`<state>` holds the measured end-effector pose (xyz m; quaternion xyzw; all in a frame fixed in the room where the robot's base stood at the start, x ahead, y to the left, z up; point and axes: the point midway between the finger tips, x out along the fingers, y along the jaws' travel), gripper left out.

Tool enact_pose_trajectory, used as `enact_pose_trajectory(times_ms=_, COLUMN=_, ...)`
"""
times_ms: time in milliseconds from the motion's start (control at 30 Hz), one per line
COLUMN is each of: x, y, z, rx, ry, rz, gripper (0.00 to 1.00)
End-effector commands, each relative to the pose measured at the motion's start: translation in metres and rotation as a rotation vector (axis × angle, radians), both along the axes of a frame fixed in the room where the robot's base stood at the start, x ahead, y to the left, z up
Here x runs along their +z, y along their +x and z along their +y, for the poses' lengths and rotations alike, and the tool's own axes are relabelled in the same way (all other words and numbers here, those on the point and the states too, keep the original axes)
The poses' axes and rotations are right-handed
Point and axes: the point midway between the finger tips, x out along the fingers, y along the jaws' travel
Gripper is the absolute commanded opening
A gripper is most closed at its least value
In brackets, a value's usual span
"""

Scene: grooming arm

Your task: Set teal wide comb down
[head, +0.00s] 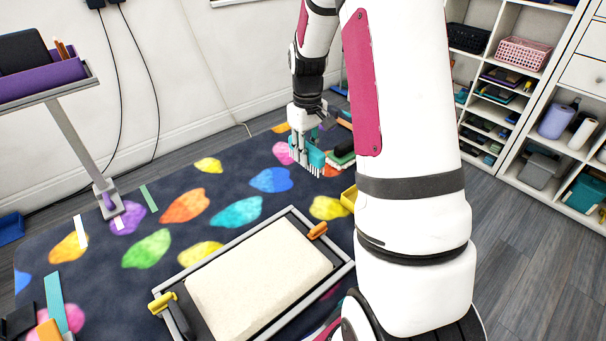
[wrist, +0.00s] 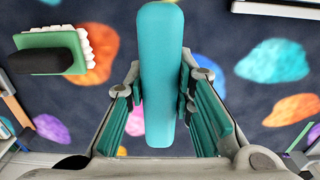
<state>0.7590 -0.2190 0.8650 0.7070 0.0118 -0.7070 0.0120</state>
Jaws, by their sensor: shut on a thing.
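The teal wide comb (wrist: 161,75) is a long teal bar between my gripper's fingers (wrist: 160,98) in the wrist view, pointing away from my palm. My gripper is shut on it. In the head view, my gripper (head: 303,138) points down at the far side of the patterned mat, and the comb (head: 308,158) shows at its fingers with its teeth hanging downward. I cannot tell whether the teeth touch the mat.
A green-backed brush (wrist: 57,48) with pale bristles and a dark handle lies beside my gripper. A framed cream pad (head: 258,275) stands nearer on the dark mat (head: 160,200). Shelves (head: 520,100) stand at the right, a purple tray (head: 45,82) at the left.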

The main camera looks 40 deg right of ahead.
Motion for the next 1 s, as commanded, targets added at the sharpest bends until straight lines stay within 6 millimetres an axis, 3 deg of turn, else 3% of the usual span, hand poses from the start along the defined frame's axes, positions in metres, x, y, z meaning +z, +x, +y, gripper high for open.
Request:
enact_pose_trajectory(times_ms=100, x=-0.019, y=0.0, z=0.0, rx=0.0, ry=0.001, rz=0.002, gripper=0.0)
enact_pose_trajectory(times_ms=333, x=-0.036, y=0.0, z=0.0, rx=0.0, ry=0.001, rz=0.0, gripper=0.0)
enact_pose_trajectory(times_ms=533, x=-0.062, y=0.0, z=0.001, rx=0.0, ry=0.002, rz=0.002, gripper=0.0)
enact_pose_trajectory(times_ms=933, x=-0.068, y=0.0, z=0.0, rx=0.0, ry=0.0, rz=-0.001, gripper=0.0)
enact_pose_trajectory(times_ms=967, x=-0.067, y=0.0, z=0.0, rx=0.0, ry=0.0, rz=-0.001, gripper=0.27)
enact_pose_trajectory(times_ms=1000, x=-0.067, y=0.0, z=0.0, rx=0.0, ry=0.0, rz=-0.001, gripper=0.36)
